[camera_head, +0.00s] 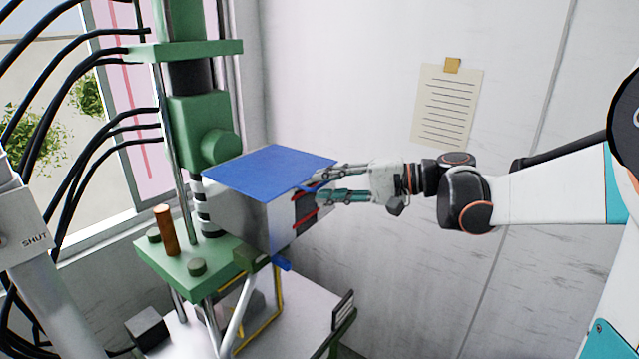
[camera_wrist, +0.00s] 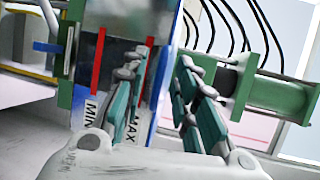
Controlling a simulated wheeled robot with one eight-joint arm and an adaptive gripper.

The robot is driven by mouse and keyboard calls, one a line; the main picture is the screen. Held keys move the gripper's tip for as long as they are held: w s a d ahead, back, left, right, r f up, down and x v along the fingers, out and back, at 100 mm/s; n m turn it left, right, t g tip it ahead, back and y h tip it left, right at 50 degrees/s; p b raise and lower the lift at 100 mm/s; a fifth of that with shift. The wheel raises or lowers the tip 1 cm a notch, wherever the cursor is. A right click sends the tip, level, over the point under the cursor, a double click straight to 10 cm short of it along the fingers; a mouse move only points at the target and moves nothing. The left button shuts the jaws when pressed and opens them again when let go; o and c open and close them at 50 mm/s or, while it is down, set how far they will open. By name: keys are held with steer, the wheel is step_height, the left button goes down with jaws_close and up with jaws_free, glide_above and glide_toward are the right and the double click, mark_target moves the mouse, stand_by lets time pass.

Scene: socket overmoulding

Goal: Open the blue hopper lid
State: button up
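The blue hopper lid (camera_head: 270,170) lies flat, looking closed, on top of the grey hopper box (camera_head: 240,217). A small blue tab (camera_head: 308,188) shows at its edge beside my gripper (camera_head: 322,184). My gripper reaches in from the right, with fingers apart, one about lid height and one lower. In the wrist view my gripper (camera_wrist: 165,85) is open, and the lid's blue edge (camera_wrist: 168,60) shows in the gap between the fingers. I cannot tell whether either finger touches it. The hopper's window with red MIN and MAX lines (camera_wrist: 98,60) lies behind the left finger.
A green press column (camera_head: 200,130) with black cables stands behind and left of the hopper. A copper-coloured post (camera_head: 166,230) stands on the green plate (camera_head: 190,268). A paper note (camera_head: 447,105) hangs on the wall. The space above the lid's right side looks clear.

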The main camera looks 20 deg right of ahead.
steer(key=shift+x, duration=1.1)
jaws_close()
